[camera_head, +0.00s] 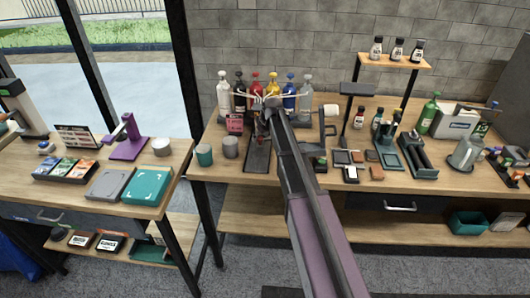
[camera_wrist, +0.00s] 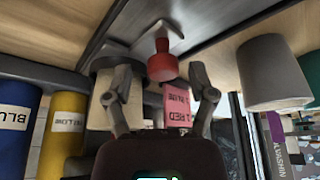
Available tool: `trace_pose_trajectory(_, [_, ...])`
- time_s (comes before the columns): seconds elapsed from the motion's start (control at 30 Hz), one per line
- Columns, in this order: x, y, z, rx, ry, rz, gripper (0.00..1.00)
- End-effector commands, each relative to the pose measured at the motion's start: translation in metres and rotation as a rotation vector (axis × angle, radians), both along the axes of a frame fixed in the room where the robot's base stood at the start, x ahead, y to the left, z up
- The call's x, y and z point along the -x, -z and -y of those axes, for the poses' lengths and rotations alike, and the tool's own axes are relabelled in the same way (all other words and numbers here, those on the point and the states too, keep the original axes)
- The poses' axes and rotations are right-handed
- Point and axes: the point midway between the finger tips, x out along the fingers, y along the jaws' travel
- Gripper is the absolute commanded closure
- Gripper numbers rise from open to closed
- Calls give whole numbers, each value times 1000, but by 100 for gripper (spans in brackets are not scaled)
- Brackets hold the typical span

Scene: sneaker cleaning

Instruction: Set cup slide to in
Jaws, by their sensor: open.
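A dark flat track (camera_head: 258,158), which looks like the cup slide's base, lies on the right workbench below a row of bottles. In the wrist view a red knob (camera_wrist: 162,64) stands on a pale grey bracket (camera_wrist: 150,33) at a dark plate. I take it for the slide's handle, but cannot tell for sure. My gripper (camera_head: 268,106) is over the far end of the track. In the wrist view my gripper (camera_wrist: 160,76) is open, with one finger on each side of the knob. No contact shows. My arm hides part of the track.
Several coloured bottles (camera_head: 272,90) stand close behind my gripper. A grey cup (camera_head: 230,147) and a teal cup (camera_head: 204,155) stand left of the track. A black stand (camera_head: 358,91) is to the right.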

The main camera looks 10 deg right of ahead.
Motion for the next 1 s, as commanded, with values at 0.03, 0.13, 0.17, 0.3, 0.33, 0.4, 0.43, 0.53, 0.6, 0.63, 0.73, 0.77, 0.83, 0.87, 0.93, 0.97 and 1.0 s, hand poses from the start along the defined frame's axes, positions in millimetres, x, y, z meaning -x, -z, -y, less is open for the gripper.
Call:
trace_pose_trajectory(0.03, [2,0,0,0,0,0,28])
trace_pose_trajectory(0.13, [6,0,-2,0,0,-1,28])
trace_pose_trajectory(0.17, [8,0,-2,0,0,-1,28])
trace_pose_trajectory(0.3, [19,0,-6,0,0,-1,28])
trace_pose_trajectory(0.33, [22,0,-7,0,0,-1,28])
trace_pose_trajectory(0.4, [30,0,-10,0,0,-1,28])
trace_pose_trajectory(0.43, [34,0,-11,0,0,-1,28])
trace_pose_trajectory(0.53, [48,0,-15,-1,-1,-2,28])
trace_pose_trajectory(0.6, [45,-12,-13,-1,1,-1,28])
trace_pose_trajectory(0.63, [46,-14,-12,-1,1,-1,28])
trace_pose_trajectory(0.73, [49,-23,-10,0,0,-1,28])
trace_pose_trajectory(0.77, [50,-25,-10,0,0,-1,28])
trace_pose_trajectory(0.83, [52,-31,-8,0,0,-1,28])
trace_pose_trajectory(0.87, [53,-34,-8,0,0,-1,28])
trace_pose_trajectory(0.93, [55,-39,-7,0,0,-1,28])
trace_pose_trajectory(0.97, [56,-42,-6,0,0,-1,28])
trace_pose_trajectory(1.0, [57,-45,-6,0,0,-1,28])
